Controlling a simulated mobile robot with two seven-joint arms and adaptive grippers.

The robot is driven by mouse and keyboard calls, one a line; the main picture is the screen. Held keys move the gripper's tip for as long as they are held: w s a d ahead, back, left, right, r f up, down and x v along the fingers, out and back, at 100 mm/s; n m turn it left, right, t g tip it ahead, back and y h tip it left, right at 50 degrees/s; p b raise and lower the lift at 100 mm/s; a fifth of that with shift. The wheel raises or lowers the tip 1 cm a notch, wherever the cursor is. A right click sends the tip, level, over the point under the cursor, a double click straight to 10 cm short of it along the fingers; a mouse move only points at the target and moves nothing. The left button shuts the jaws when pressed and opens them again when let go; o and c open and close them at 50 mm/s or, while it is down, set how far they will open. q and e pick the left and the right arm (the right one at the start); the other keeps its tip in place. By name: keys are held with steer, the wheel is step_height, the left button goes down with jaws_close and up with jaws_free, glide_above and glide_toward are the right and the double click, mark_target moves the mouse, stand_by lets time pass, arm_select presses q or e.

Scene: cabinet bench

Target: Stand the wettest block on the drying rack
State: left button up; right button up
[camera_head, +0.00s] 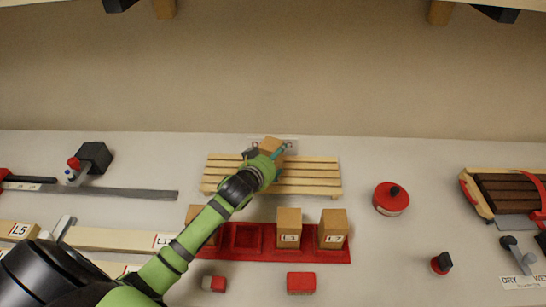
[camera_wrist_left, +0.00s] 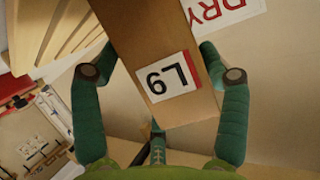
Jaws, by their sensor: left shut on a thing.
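My left gripper (camera_head: 267,150) is shut on a wooden block (camera_head: 271,144), at the back of the slatted drying rack (camera_head: 315,180). In the left wrist view the fingers (camera_wrist_left: 162,80) grip both sides of the block (camera_wrist_left: 150,35), whose white and red label is upside down. The rack's slats (camera_wrist_left: 45,30) are at the upper left there, and I cannot tell whether the block touches them. A red tray (camera_head: 340,256) in front holds a block (camera_head: 289,228), another block (camera_head: 333,229) and a third block (camera_head: 196,213) partly behind my arm. One socket is empty. My right gripper is out of view.
A "DRY" sign (camera_wrist_left: 225,12) lies by the held block. A dark slatted piece (camera_head: 510,192) and a DRY/WET card (camera_head: 523,282) are far right. Boards and a clamp lie left.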

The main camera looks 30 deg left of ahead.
arm_select(q)
steer(key=o, duration=1.4)
steer(key=shift+c, duration=0.2)
steer(key=shift+s, duration=0.1)
steer(key=b+v, duration=0.1)
steer(key=v, duration=0.6)
steer(key=shift+s, duration=0.15)
steer(key=shift+r, duration=0.15)
